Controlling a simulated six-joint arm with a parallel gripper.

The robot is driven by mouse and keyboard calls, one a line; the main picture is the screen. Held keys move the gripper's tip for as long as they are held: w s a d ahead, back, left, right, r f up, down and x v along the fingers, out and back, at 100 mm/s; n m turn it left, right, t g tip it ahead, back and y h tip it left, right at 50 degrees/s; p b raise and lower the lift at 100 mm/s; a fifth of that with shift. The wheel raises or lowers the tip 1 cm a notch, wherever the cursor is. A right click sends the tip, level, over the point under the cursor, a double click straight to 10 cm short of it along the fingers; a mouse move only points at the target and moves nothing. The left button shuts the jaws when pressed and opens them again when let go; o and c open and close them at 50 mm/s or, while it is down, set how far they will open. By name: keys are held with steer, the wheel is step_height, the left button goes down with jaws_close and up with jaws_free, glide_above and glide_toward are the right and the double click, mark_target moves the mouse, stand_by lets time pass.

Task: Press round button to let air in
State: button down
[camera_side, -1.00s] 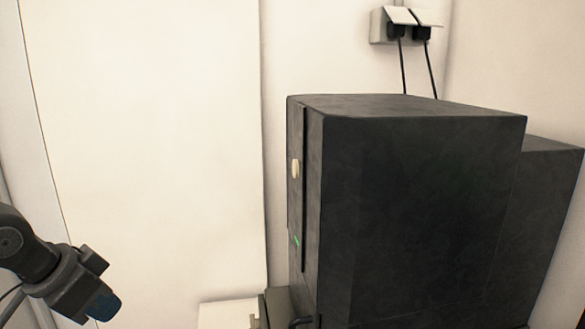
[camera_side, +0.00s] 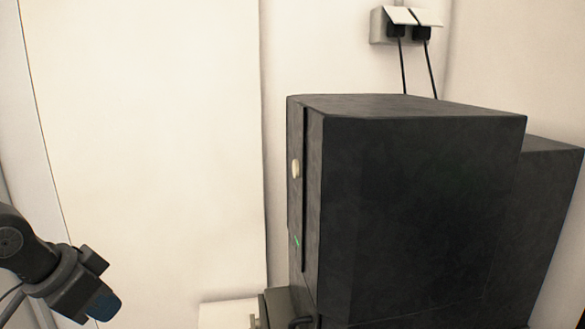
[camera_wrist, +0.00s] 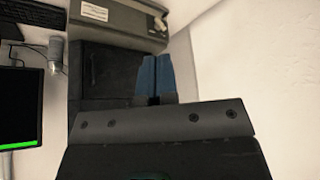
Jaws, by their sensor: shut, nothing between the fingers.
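The black microscope cabinet (camera_side: 420,210) stands at the right in the side view. A pale round button (camera_side: 295,168) is on its left-facing front, seen nearly edge-on, with a small green mark (camera_side: 297,242) lower down. My gripper (camera_side: 103,303) is at the lower left, well apart from the cabinet and lower than the button, tilted downward. In the wrist view its blue fingers (camera_wrist: 155,75) are together and empty, over a dark surface (camera_wrist: 107,75). I cannot make out the round button in the wrist view.
In the wrist view a grey unit with a white label (camera_wrist: 94,11) lies at the top, a monitor (camera_wrist: 20,110) and keyboard (camera_wrist: 35,13) at the left. A wall socket with plugs (camera_side: 405,25) is behind the cabinet. Open space separates my gripper from the cabinet front.

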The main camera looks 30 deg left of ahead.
mark_target(295, 169)
steer(key=w+d+r+m+t, duration=0.2)
steer(key=w+d+r+t, duration=0.1)
steer(key=w+r, duration=0.5)
steer(key=w+d+r+m+t+h, duration=0.1)
steer(key=w+d+r+m+t, duration=0.1)
steer(key=w+r, duration=0.5)
steer(key=shift+w+d+r+t+h, duration=0.35)
steer(key=shift+w+d+t, duration=0.25)
steer(key=shift+w+t, duration=0.25)
steer(key=w+d, duration=0.6)
steer(key=shift+w+d, duration=0.1)
steer(key=shift+d, duration=0.05)
stand_by(1.3)
steer(key=shift+w+d, duration=0.2)
steer(key=shift+d, duration=0.05)
